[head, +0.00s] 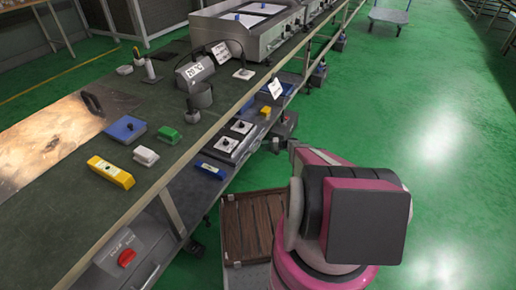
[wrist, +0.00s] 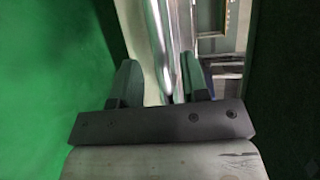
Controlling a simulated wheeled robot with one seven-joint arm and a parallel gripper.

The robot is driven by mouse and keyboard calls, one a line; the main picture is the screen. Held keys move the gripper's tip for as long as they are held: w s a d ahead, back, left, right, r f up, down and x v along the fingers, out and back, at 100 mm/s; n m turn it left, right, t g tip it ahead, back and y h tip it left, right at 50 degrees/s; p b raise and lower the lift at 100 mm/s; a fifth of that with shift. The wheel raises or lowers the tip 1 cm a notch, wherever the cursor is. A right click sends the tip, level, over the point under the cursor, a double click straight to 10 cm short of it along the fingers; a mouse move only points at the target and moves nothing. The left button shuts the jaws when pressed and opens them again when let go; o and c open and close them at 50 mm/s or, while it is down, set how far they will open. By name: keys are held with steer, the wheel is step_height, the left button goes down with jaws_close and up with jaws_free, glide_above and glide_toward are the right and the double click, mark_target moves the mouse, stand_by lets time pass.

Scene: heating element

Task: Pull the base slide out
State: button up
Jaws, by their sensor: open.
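My gripper (wrist: 160,82) shows in the wrist view with its two dark fingers apart. A pale, flat metal strip (wrist: 138,45) and a shiny rounded metal edge (wrist: 160,40) run between and beyond the fingers. I cannot tell whether they touch the fingers or whether they belong to the base slide. In the head view my pink and black arm stands to the right of the workbench (head: 146,193), and my gripper is hidden there. I cannot single out the base slide in the head view. A grey unit with a red knob (head: 127,257) sits under the bench at lower left.
A yellow block (head: 110,172), a blue block (head: 125,129) and a green block (head: 169,134) lie on the bench. A lower shelf holds switch plates (head: 227,144). A brown slatted panel (head: 253,226) is low beside the bench. Open green floor (head: 440,140) lies to the right.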

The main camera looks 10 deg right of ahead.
mark_target(258, 146)
steer(key=shift+x, duration=2.25)
jaws_close()
